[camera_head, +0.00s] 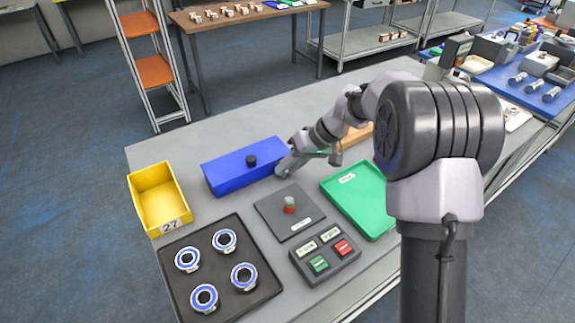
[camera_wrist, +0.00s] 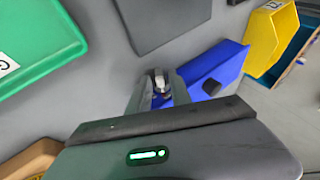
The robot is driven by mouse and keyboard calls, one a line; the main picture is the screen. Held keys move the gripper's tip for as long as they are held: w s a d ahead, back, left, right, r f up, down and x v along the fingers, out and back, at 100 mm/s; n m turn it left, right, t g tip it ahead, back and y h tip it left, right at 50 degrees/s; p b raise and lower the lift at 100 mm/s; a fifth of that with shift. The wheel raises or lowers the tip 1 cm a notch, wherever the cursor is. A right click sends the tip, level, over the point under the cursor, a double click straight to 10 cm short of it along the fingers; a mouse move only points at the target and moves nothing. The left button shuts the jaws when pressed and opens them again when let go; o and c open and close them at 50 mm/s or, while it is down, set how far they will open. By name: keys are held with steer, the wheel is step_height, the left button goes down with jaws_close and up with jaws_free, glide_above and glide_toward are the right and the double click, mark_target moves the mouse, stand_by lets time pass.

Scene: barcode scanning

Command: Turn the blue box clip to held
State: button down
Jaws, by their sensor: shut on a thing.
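The blue box (camera_head: 232,172) lies on the grey table at the back, with a black knob (camera_head: 251,160) on top. My gripper (camera_head: 287,166) is at the box's right end, low over the table. In the wrist view my gripper (camera_wrist: 159,82) is shut on a small pale piece, the clip (camera_wrist: 158,80), beside the end of the blue box (camera_wrist: 228,64). The black knob (camera_wrist: 211,87) also shows there. The fingers hide much of the clip, so its exact position cannot be told.
A yellow bin (camera_head: 160,212) stands left of the box. In front are a dark plate (camera_head: 268,211) with a red-and-grey peg, a green tray (camera_head: 369,218), a button panel (camera_head: 309,274) and a black tray (camera_head: 256,301) of blue-ringed parts.

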stand_by(0.3)
steer(key=c, duration=1.5)
jaws_free()
steer(key=t+h, duration=0.1)
steer(key=a+n+t+h+b, duration=0.1)
steer(key=h, duration=0.1)
steer(key=shift+s+r+h, duration=0.1)
steer(key=shift+s+h, duration=0.2)
steer(key=shift+s, duration=0.05)
steer(key=s+d+r+t+p, duration=0.1)
steer(key=s+d+r+p, duration=0.2)
steer(key=r, duration=0.5)
steer(key=s+d+r+p, duration=0.15)
steer(key=r+p, duration=0.25)
steer(key=r, duration=0.5)
steer(key=s+d+r+m, duration=0.1)
steer(key=s, duration=0.3)
steer(key=s+d+r+m, duration=0.2)
steer(key=s, duration=0.3)
steer(key=s+d+r+m+t+h, duration=0.1)
steer(key=s+r+m, duration=0.1)
steer(key=s, duration=0.3)
steer(key=shift+s+d+r, duration=0.1)
steer(key=shift+s+d, duration=0.05)
steer(key=shift+d, duration=0.25)
